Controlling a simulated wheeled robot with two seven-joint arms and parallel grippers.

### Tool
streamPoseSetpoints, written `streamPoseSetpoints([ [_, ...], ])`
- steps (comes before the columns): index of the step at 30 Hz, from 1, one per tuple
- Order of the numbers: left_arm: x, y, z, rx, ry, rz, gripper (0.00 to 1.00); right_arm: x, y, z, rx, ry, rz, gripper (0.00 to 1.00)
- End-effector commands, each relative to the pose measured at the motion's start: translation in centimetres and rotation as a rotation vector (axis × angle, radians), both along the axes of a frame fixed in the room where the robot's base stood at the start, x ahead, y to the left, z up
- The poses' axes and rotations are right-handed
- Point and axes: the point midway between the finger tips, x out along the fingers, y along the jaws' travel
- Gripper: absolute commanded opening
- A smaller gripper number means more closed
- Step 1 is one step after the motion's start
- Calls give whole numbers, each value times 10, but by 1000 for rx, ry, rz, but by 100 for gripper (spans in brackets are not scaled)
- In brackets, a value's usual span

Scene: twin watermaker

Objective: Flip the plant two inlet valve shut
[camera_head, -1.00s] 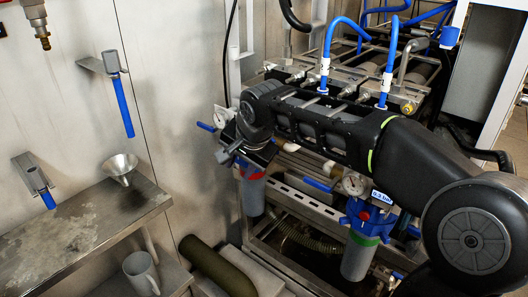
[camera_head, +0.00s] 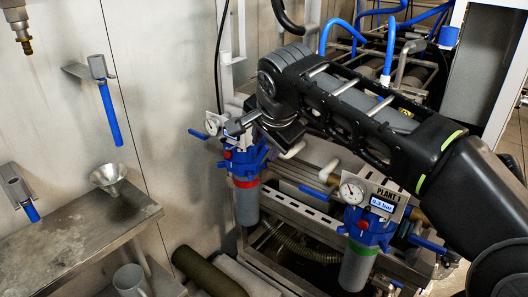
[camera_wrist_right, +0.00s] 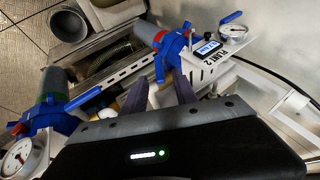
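The plant two unit has a blue filter head with a red band (camera_head: 244,182) in the head view. Its blue lever (camera_head: 198,134) sticks out to the left beside a gauge; a blue lever (camera_wrist_right: 232,17) by the gauge also shows in the right wrist view. My left gripper is not in view.
The plant one unit (camera_head: 368,226), with gauge and blue levers, stands to the right. Steel wall, a shelf (camera_head: 85,235) with a funnel (camera_head: 108,178), and wall-mounted blue-handled valves (camera_head: 110,112) are at left. Pipes and a frame crowd the back.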

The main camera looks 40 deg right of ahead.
Motion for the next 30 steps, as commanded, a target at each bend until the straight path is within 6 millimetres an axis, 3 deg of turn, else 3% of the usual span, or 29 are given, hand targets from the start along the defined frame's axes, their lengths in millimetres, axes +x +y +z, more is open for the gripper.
streamPoseSetpoints([
  [8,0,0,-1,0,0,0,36,20,-9,-32,1,3,1,35],
  [18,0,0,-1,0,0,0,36,23,-10,-35,1,0,0,35],
  [30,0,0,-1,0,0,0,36,23,-10,-35,1,0,0,3],
])
